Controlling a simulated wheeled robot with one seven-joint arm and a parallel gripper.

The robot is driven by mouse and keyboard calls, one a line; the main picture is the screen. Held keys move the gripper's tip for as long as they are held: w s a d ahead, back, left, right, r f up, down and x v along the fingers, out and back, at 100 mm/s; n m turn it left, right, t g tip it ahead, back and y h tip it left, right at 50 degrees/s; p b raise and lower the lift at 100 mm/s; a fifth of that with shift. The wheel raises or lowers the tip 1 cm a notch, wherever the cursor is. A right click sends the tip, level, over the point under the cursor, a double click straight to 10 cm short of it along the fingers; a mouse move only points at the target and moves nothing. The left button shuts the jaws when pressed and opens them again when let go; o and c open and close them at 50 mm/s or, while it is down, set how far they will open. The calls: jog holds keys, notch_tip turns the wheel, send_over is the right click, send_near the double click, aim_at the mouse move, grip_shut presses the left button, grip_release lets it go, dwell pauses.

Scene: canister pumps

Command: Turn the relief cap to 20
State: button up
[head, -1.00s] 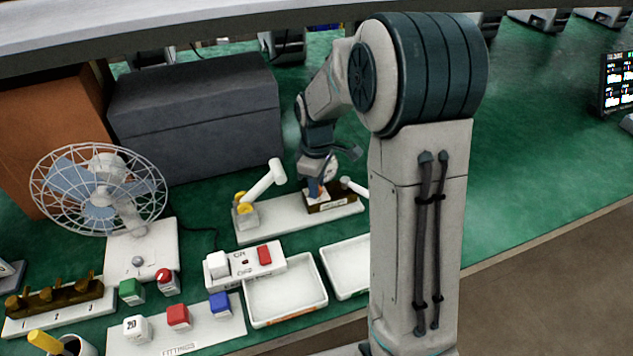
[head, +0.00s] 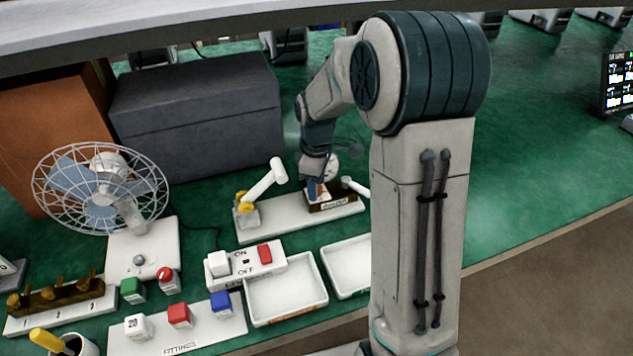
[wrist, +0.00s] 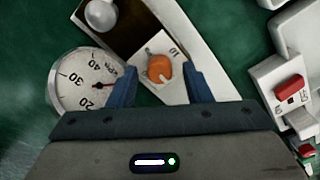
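The relief cap (wrist: 157,67) is a round orange knob on a light square plate in the wrist view, with a pale pointer mark and a dark "10" printed near it. My gripper (wrist: 160,72) is open, with one blue finger on each side of the cap and visible gaps between. A white round gauge (wrist: 80,80) with 20, 30 and 40 on its dial is beside the left finger; its red needle is partly visible. In the head view my gripper (head: 316,187) is over the dark pump block (head: 335,203), and the cap there is mostly hidden.
A white hand lever (head: 265,180) stands left of the pump on the white base (head: 262,226). A white switch box (head: 244,262) with a red rocker, white trays (head: 287,286) and a fan (head: 102,190) are nearer. A grey case (head: 196,115) stands behind.

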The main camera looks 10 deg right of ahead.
jog(key=shift+d, duration=0.1)
notch_tip(320, 180, up, 14)
jog(key=shift+p, duration=0.45)
jog(key=shift+f, duration=0.1)
